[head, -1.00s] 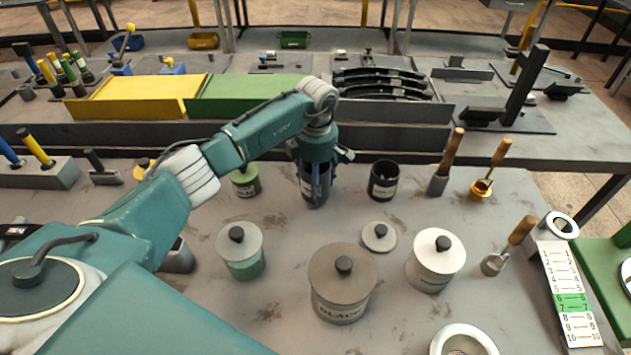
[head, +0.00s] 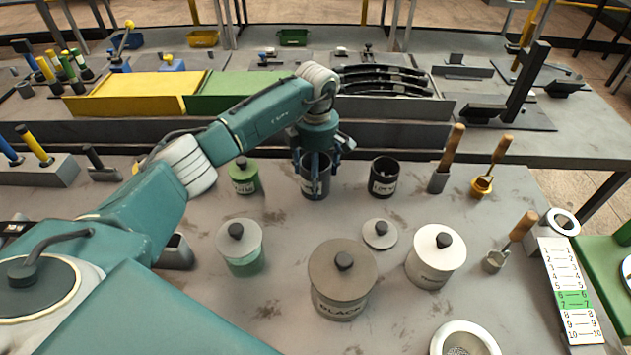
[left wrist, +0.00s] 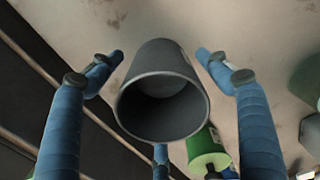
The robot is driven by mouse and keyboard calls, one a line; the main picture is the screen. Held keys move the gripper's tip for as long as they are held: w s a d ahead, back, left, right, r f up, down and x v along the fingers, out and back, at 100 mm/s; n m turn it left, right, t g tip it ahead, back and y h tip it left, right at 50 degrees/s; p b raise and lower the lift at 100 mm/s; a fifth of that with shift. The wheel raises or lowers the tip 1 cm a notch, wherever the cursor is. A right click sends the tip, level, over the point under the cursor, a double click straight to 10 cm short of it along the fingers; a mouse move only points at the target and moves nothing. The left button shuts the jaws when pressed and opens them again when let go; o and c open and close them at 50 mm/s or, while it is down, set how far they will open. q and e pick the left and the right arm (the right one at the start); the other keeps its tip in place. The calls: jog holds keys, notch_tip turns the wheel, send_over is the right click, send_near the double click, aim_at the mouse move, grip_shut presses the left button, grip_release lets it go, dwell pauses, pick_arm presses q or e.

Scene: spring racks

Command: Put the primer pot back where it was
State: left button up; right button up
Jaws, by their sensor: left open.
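A dark, open-topped pot (head: 314,186) stands upright on the bench below my left gripper (head: 321,163). Its label is too small to read, so I cannot tell if it is the primer pot. The left wrist view shows the same pot (left wrist: 162,100), empty-looking, between spread blue fingers (left wrist: 158,65) with gaps around it. My left gripper is open. A similar dark pot (head: 383,180) with a pale label stands to its right. A small green lidded pot (head: 243,178) stands to its left. My right gripper is not in view.
Nearer stand a green-white lidded pot (head: 240,248), a large pot marked BLACK (head: 340,290), a white lidded pot (head: 434,262) and a loose lid (head: 379,235). Wooden-handled tools (head: 447,160) stand to the right. A dark rack wall (head: 240,135) runs behind the pots.

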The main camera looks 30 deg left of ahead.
pick_arm(q)
notch_tip(320, 180, up, 10)
jog(key=b, duration=0.2)
jog(key=shift+f, duration=0.1)
dwell(0.3)
